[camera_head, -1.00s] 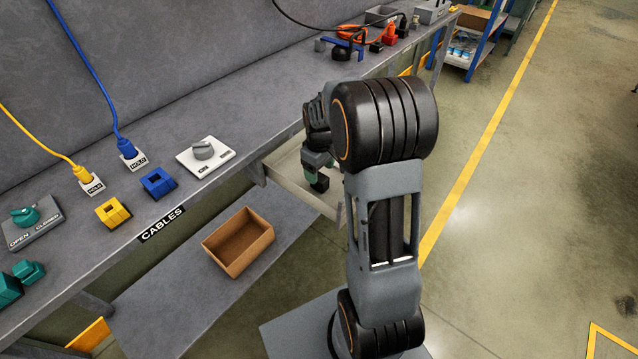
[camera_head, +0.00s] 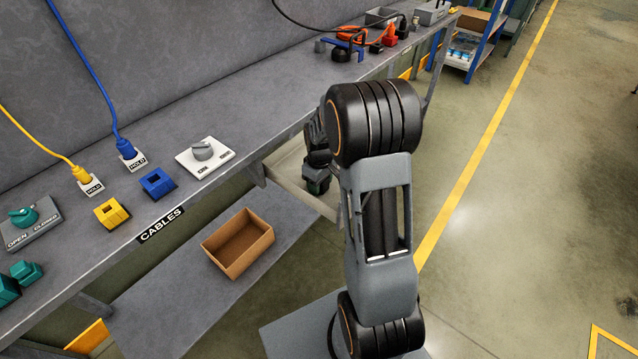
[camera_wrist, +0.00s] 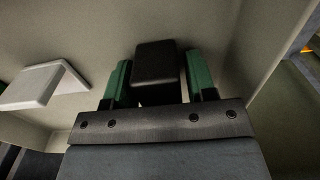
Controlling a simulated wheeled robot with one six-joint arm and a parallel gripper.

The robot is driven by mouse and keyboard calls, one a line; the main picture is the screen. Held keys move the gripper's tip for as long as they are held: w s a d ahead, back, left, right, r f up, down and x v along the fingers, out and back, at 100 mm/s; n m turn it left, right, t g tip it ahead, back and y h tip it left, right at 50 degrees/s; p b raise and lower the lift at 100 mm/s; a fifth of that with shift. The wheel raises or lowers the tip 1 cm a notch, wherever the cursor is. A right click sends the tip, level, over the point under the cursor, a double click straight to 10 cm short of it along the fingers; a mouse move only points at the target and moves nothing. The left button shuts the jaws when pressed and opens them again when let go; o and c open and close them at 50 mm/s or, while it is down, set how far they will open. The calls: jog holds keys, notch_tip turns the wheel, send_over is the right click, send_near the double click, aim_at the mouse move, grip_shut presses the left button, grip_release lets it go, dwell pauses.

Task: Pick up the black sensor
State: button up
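The black sensor (camera_wrist: 155,65) is a dark block in the wrist view, inside a pale drawer or tray. It lies between the two green fingers of my gripper (camera_wrist: 158,85). Narrow gaps show between the sensor and the fingers, so the gripper looks open around it. In the head view my gripper (camera_head: 317,183) is down inside the pale drawer (camera_head: 290,200) under the bench edge, partly behind my arm. The sensor cannot be made out there.
A white angled piece (camera_wrist: 40,85) lies left of the gripper in the drawer. The drawer walls are close by. The bench (camera_head: 240,120) holds a grey knob on a white plate (camera_head: 205,155), blue and yellow connectors. An open cardboard box (camera_head: 240,245) sits on the lower shelf.

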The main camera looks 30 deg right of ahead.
jog(key=c, duration=0.7)
jog(key=shift+o, duration=0.2)
